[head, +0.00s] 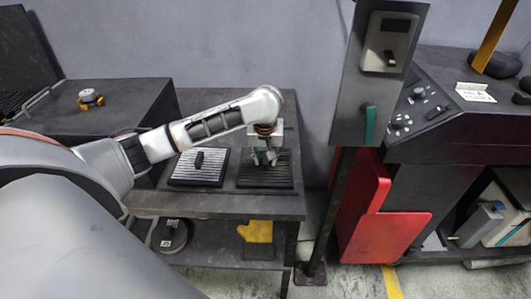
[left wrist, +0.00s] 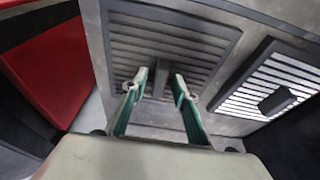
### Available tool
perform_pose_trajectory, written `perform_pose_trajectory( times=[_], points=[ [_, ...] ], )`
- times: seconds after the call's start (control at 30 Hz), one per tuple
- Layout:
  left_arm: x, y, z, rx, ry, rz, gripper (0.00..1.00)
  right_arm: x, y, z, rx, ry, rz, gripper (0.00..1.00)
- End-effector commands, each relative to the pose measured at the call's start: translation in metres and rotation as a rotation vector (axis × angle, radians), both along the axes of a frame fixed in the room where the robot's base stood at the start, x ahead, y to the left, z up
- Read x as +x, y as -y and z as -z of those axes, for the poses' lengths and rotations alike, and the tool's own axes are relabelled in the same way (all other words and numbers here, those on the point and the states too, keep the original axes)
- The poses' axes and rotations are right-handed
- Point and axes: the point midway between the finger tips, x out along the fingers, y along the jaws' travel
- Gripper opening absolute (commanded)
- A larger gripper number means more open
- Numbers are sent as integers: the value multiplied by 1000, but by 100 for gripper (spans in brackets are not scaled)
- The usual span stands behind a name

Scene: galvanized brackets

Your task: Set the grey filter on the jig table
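A dark grey slatted filter panel (head: 265,183) lies flat on the dark bench top (head: 225,203). It also shows in the left wrist view (left wrist: 208,38). A lighter panel with pale slats and a dark knob (head: 185,170) lies to its left; in the left wrist view it is at the right (left wrist: 285,85). My left gripper (head: 265,158) is above the dark panel, pointing down. In the left wrist view its fingers (left wrist: 161,85) are apart, with a dark grey upright bar between them and gaps visible. Whether they touch the panel is unclear. My right gripper is out of view.
A grey post with a control box (head: 375,90) and red panels (head: 375,215) stand right of the bench. A machine console (head: 440,110) is beyond. A dark cabinet with a yellow-orange knob (head: 90,98) is at left. A yellow cloth-like item (head: 257,231) lies on the lower shelf.

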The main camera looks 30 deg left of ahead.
Motion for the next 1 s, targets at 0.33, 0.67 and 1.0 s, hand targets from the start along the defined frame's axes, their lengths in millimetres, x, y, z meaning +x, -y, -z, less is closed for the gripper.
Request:
perform_pose_trajectory(
  times=[0.33, 0.67, 1.0],
  points=[
    [-11, 7, -59, 2, 7, 2, 29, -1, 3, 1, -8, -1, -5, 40],
    [-24, 15, -108, 1, 4, 1, 29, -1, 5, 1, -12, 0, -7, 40],
    [-27, 17, -117, 0, 0, 0, 29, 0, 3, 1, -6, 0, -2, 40]
  ],
)
